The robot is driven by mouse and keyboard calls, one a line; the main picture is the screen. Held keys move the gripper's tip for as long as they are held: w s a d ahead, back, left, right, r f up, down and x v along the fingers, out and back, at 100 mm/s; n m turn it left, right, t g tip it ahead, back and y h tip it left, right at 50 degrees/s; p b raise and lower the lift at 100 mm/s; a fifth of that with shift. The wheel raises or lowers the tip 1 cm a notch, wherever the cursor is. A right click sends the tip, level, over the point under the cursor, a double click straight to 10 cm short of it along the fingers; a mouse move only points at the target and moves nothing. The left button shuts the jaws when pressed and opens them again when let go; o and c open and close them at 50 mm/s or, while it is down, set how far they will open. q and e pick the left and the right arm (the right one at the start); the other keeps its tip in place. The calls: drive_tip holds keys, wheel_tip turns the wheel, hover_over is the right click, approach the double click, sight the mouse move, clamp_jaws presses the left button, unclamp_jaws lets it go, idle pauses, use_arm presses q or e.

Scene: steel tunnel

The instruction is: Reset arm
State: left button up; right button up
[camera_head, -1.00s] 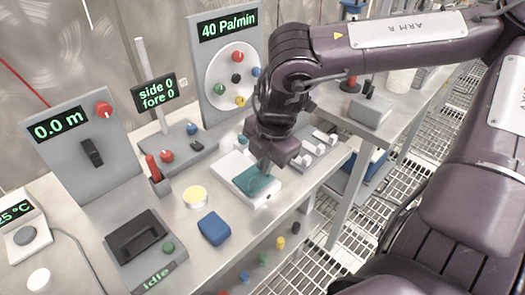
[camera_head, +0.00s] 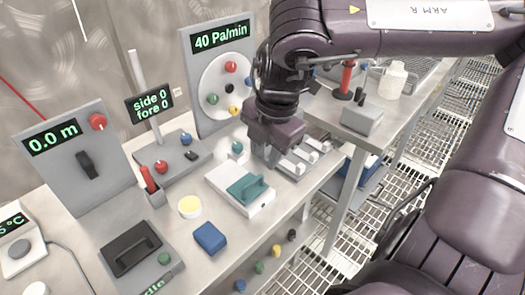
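My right gripper (camera_head: 272,158) hangs from the dark purple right arm, pointing down near the middle of the bench. It is in front of a grey panel with white switches (camera_head: 305,158) and hides part of it. The fingertips are small and dark, and I cannot tell how far apart they are. A white box with a teal handle (camera_head: 250,188) sits on the bench, just left of and nearer than the gripper, apart from it. My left gripper is not in view.
A dial panel (camera_head: 220,75) reading 40 Pa/min stands behind the gripper. A lever panel (camera_head: 75,155) reads 0.0 m. A white bottle (camera_head: 392,80) stands on the right-hand bench.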

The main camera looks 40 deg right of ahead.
drive_tip(key=shift+r, duration=0.35)
